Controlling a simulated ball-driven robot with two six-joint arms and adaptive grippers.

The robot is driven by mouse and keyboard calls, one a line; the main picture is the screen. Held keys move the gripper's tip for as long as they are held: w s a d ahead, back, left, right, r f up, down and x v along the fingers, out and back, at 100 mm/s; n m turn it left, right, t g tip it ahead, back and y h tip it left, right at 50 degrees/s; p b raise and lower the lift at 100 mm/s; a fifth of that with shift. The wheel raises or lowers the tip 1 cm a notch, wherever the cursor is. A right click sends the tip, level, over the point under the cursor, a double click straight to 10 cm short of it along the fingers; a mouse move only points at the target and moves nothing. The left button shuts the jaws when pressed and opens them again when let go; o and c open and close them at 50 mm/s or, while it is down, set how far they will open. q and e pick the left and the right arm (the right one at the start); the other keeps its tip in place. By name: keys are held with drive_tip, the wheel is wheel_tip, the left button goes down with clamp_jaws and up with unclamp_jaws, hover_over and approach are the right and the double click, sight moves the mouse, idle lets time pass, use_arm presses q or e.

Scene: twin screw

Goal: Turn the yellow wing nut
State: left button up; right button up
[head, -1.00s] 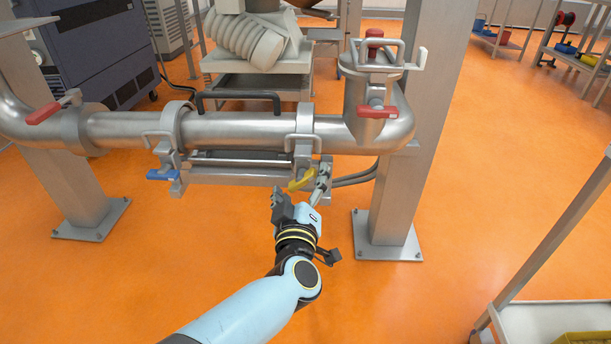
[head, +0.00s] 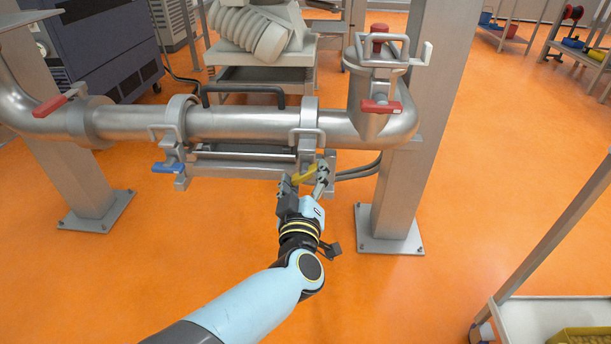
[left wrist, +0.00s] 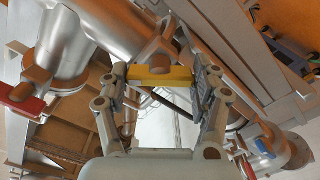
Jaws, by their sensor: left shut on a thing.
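The yellow wing nut (head: 304,173) is at the lower right clamp of the steel pipe in the head view. My left gripper (head: 306,183) reaches it from below, with its fingers on either side of it. In the left wrist view the wing nut (left wrist: 160,77) lies as a yellow bar across the gap between the fingertips of my left gripper (left wrist: 160,80), which is shut on it. Part of the nut is hidden by the fingers in the head view. My right gripper does not show.
The steel pipe (head: 245,124) runs across above the gripper. A blue wing nut (head: 167,166) sits at the left clamp. Red handles (head: 381,107) are on the pipe's right end and left bend. A steel post (head: 395,190) stands at right. The orange floor in front is open.

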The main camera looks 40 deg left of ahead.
use_arm(q)
drive_tip(key=m+p, duration=0.2)
drive_tip(key=shift+r+m+p, duration=0.2)
drive_tip(key=shift+m+p, duration=0.15)
drive_tip(key=shift+m, duration=0.05)
drive_tip(key=m+p, duration=0.2)
drive_tip(key=shift+f+m, duration=0.1)
drive_tip(key=shift+m, duration=0.3)
drive_tip(key=shift+m+p, duration=0.35)
drive_tip(key=shift+m, duration=0.55)
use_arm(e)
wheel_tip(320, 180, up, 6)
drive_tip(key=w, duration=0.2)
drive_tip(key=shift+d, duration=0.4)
use_arm(q)
drive_tip(key=shift+f, duration=0.15)
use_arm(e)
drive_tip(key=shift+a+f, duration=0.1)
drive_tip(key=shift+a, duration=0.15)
use_arm(q)
drive_tip(key=o, duration=1.2)
drive_tip(key=shift+c, duration=0.2)
